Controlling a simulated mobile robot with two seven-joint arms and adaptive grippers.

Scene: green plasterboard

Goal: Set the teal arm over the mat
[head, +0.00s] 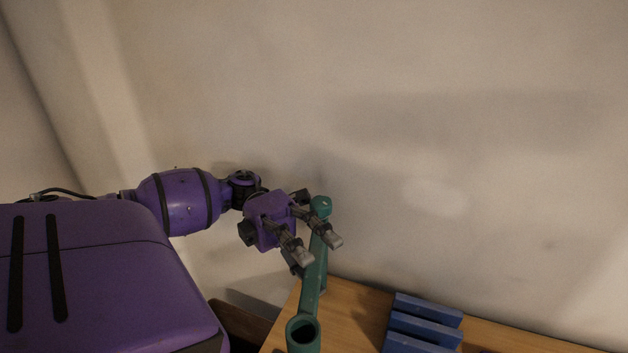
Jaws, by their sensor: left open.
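The teal arm (311,288) is a long bar with a round knob at its far end and a round, dark-holed cup at its near end. It stands out over the wooden table at the table's left part. My left gripper (319,249) is open, with one fingertip on each side of the bar in the picture, near the bar's far half. I cannot tell whether the fingers touch it. No mat is visible; the picture's lower edge cuts off the near part of the table. My right gripper is out of view.
A blue slatted rack (424,323) stands on the wooden table (358,308) to the right of the teal arm. A plain pale wall (450,130) rises behind the table. Bare tabletop shows between the teal arm and the rack.

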